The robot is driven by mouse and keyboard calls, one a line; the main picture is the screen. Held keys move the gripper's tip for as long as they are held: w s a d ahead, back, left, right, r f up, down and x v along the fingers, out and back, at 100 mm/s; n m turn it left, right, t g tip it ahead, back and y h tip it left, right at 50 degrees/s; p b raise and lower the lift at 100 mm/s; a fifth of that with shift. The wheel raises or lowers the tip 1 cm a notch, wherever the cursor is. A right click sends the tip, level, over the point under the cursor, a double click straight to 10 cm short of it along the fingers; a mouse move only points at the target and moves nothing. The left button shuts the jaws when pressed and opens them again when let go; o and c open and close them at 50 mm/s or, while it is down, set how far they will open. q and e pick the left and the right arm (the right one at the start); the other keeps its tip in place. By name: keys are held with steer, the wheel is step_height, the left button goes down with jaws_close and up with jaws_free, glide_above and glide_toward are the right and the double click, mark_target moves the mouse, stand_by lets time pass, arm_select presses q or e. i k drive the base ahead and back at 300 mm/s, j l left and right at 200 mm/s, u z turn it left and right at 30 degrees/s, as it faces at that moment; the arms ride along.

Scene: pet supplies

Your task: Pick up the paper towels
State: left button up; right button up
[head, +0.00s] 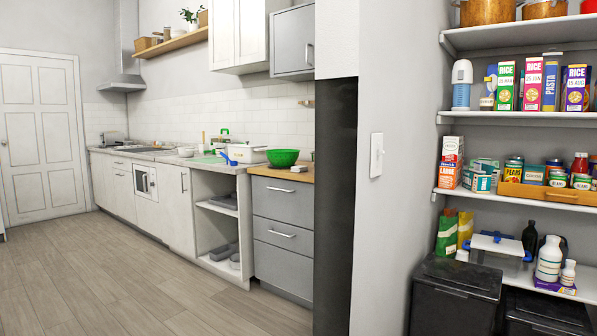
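I cannot make out any paper towels in the head view. A white upright item with a blue-grey lower part (462,84) stands at the left end of a pantry shelf; I cannot tell what it is. Neither of my grippers is in view.
Pantry shelves (520,118) at right hold boxes, cans and bottles, with black bins (455,290) below. A wall end with a switch (376,155) separates them from the kitchen counter (225,168), which bears a green bowl (283,158). The wooden floor (110,275) at left is clear.

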mark_target(298, 169)
steer(key=i+j+z, duration=0.15)
steer(key=i+j, duration=0.2)
steer(key=i+j+z, duration=0.2)
steer(key=j, duration=0.25)
steer(key=i+j+z, duration=0.4)
steer(key=i+j, duration=0.8)
steer(key=j, duration=0.15)
steer(key=k+l+z, duration=0.1)
steer(key=k+z, duration=0.25)
steer(key=j+z, duration=0.2)
steer(key=z, duration=0.2)
steer(key=j+z, duration=0.25)
steer(key=z, duration=0.2)
steer(key=j+z, duration=0.2)
steer(key=z, duration=0.2)
steer(key=j+z, duration=0.2)
steer(key=j, duration=0.15)
steer(key=k+j+z, duration=0.2)
steer(key=j, duration=0.15)
steer(key=j+z, duration=0.2)
steer(key=k+j, duration=0.05)
steer(key=j, duration=0.05)
